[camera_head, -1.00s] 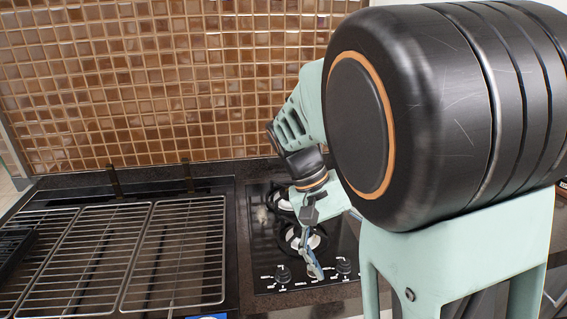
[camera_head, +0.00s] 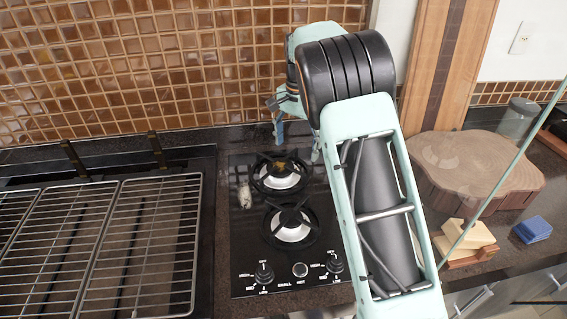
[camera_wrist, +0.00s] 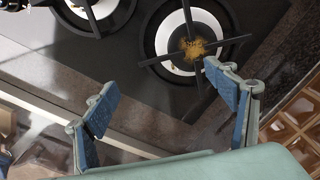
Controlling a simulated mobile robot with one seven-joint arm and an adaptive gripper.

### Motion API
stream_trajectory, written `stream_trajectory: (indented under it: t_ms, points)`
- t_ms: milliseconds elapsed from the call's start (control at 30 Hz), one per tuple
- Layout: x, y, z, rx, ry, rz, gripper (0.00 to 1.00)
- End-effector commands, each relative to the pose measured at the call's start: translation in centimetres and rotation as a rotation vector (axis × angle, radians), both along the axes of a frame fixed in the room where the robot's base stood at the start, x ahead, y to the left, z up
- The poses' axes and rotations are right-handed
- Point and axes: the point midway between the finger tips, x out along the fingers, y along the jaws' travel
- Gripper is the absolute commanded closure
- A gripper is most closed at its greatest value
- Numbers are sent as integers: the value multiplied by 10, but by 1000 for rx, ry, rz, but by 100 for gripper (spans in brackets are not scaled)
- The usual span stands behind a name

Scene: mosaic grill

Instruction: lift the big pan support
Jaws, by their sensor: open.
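Two round black pan supports with crossed arms sit on the black hob: the front one (camera_head: 289,214) and the rear one (camera_head: 279,165), which has a yellow-brown stain at its middle. I cannot tell for sure which is the big one. My gripper (camera_head: 298,138) is open and empty beyond the rear support, near the tiled wall. In the wrist view, my gripper (camera_wrist: 160,88) has its blue fingers spread over the hob's edge, with the stained support (camera_wrist: 165,58) just past the right fingertip. The other support (camera_wrist: 90,14) is cut off at the top. No contact is visible.
A wire grill (camera_head: 140,245) lies left of the hob. Knobs (camera_head: 264,274) line the hob's front. The tiled wall (camera_head: 180,70) is close behind. A wooden slab (camera_head: 480,165), yellow blocks (camera_head: 468,235) and blue pads (camera_head: 533,229) lie to the right.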

Motion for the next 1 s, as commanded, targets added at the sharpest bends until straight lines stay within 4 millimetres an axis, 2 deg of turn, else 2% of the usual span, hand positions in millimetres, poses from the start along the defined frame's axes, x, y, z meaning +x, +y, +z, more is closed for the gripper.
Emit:
stream_trajectory:
  t_ms: [100, 333, 600, 900, 1000]
  points:
    - [-1, 0, -18, -3, 3, 1, 22]
    - [0, 0, -36, -3, 3, 1, 22]
    - [1, 2, -73, -3, 2, 2, 22]
    - [1, 2, -79, -2, 0, 2, 22]
    - [1, 2, -79, -2, 0, 2, 32]
